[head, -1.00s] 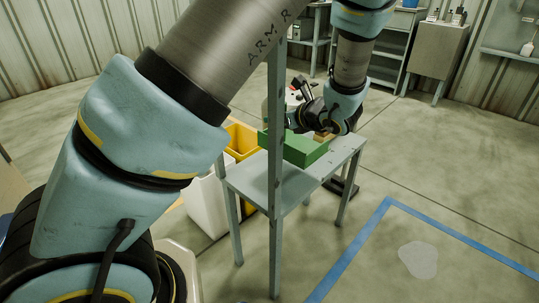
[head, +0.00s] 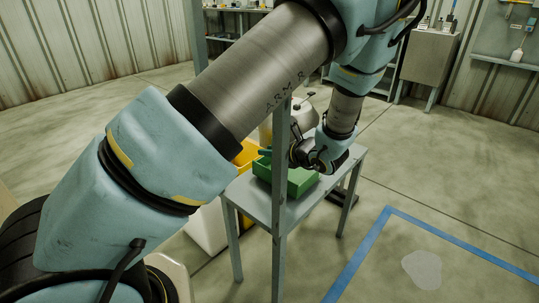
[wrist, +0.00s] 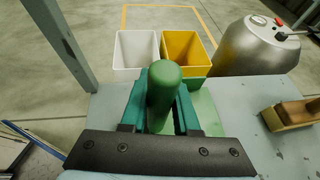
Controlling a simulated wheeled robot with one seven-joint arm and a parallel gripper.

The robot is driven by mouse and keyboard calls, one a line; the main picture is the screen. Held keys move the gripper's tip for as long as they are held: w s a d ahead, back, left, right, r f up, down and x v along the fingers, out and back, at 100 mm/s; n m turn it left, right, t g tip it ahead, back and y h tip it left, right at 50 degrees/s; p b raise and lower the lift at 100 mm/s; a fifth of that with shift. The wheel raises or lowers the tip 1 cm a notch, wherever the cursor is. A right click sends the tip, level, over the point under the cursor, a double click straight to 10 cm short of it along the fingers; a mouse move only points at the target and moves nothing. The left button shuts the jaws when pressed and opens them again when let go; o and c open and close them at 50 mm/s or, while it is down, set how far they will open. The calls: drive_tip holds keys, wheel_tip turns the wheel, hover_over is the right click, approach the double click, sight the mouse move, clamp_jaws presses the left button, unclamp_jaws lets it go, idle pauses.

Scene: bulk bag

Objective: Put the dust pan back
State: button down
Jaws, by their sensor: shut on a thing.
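The green dust pan (head: 292,183) is at the top of the small grey table (head: 248,200); whether it rests on the top or hangs just above it I cannot tell. In the wrist view its rounded green handle (wrist: 163,88) stands between the two teal fingers of my gripper (wrist: 165,105), which is shut on it. Part of the pan (wrist: 206,106) shows beyond and to the right of the fingers. In the head view my arm and the table's upright hide part of the gripper and pan.
A wooden-backed brush (wrist: 290,114) lies on the table at the right. A white bin (wrist: 136,50), a yellow bin (wrist: 186,52) and a metal tank (wrist: 255,48) stand beyond the table. A grey upright (head: 281,160) rises at the table's near side. Open floor lies right.

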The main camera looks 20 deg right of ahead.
drive_tip(key=shift+f, duration=0.65)
drive_tip(key=c, duration=0.7)
unclamp_jaws()
drive_tip(key=shift+o, duration=0.2)
drive_tip(key=v, duration=1.2)
